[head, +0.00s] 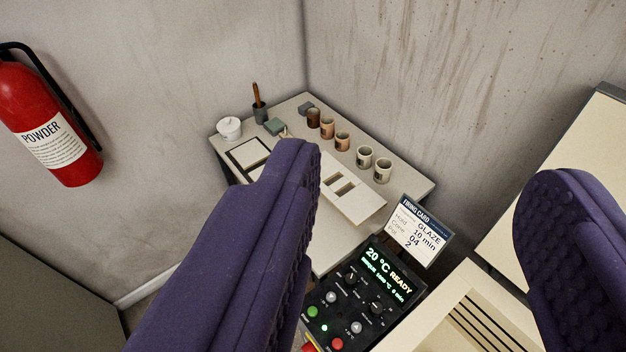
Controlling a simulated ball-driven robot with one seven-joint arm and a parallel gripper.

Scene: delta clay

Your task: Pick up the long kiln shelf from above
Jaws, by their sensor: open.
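My gripper (425,178) is open, its two purple padded fingers wide apart in the foreground with nothing between them close up. Beyond them is a corner table (405,184). A long, flat cream slab (368,205) with dark rectangular openings lies on it, just right of the left finger's tip; it may be the long kiln shelf, but I cannot tell for certain. The left finger hides part of the tabletop and perhaps part of the slab. A squarish pale piece with a dark border (249,153) lies left of that finger. The gripper touches neither.
Several small cups (365,158) line the table's back edge. A white lidded pot (229,128) and a brush holder (260,112) stand at left. A control panel (365,290), firing card (418,230) and slotted cream box (475,305) are nearer. A red extinguisher (40,115) hangs left.

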